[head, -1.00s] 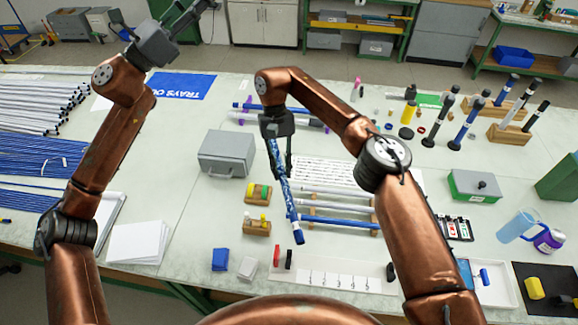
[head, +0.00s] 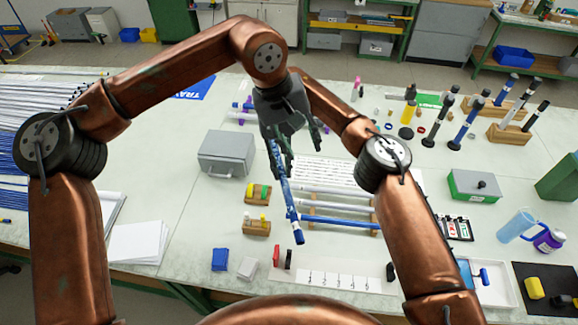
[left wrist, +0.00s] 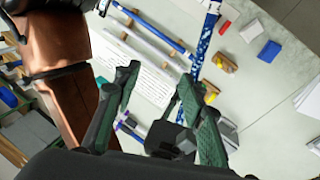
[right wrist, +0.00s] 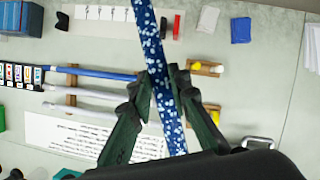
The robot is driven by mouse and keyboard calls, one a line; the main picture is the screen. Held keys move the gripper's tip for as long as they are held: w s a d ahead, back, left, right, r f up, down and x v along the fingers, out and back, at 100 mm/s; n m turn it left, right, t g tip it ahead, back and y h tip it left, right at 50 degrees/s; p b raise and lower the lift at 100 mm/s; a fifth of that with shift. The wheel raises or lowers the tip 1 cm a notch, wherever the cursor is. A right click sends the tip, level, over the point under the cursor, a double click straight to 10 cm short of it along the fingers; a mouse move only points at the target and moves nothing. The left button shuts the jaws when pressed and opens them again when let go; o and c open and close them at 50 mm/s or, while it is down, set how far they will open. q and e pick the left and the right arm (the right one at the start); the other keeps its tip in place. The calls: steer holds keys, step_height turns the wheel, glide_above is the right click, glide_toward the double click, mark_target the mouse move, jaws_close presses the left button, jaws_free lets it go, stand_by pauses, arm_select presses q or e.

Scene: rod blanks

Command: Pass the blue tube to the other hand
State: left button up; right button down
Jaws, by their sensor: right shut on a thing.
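The blue tube (head: 291,205), speckled with white and with a plain blue end, hangs tilted above the table in the head view. My right gripper (right wrist: 161,82) is shut on it in the right wrist view, with a finger on each side. In the head view my left gripper (head: 298,142) hides most of the right one, over the tube's upper part. In the left wrist view my left gripper (left wrist: 158,84) has its fingers spread with nothing between them. The tube (left wrist: 205,40) passes beside its right-hand finger there; I cannot tell whether they touch.
A wooden rack (head: 310,211) with white and blue rods lies below the tube. A grey box (head: 226,153) stands left of it, with small wooden blocks (head: 257,228) in front. Upright tubes in wooden stands (head: 508,135) are at the right.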

mark_target(289, 196)
steer(key=shift+w, duration=0.15)
arm_select(q)
steer(key=a+f+y, duration=0.1)
steer(key=f, duration=0.5)
steer(key=a+f+y, duration=0.1)
steer(key=f, duration=0.5)
steer(key=a+f+n+g+y, duration=0.1)
steer(key=f, duration=0.5)
steer(key=shift+s+f, duration=0.1)
steer(key=shift+f, duration=0.75)
steer(key=shift+c, duration=0.6)
jaws_close()
arm_select(e)
steer(key=c, duration=1.7)
jaws_free()
steer(key=shift+c, duration=0.2)
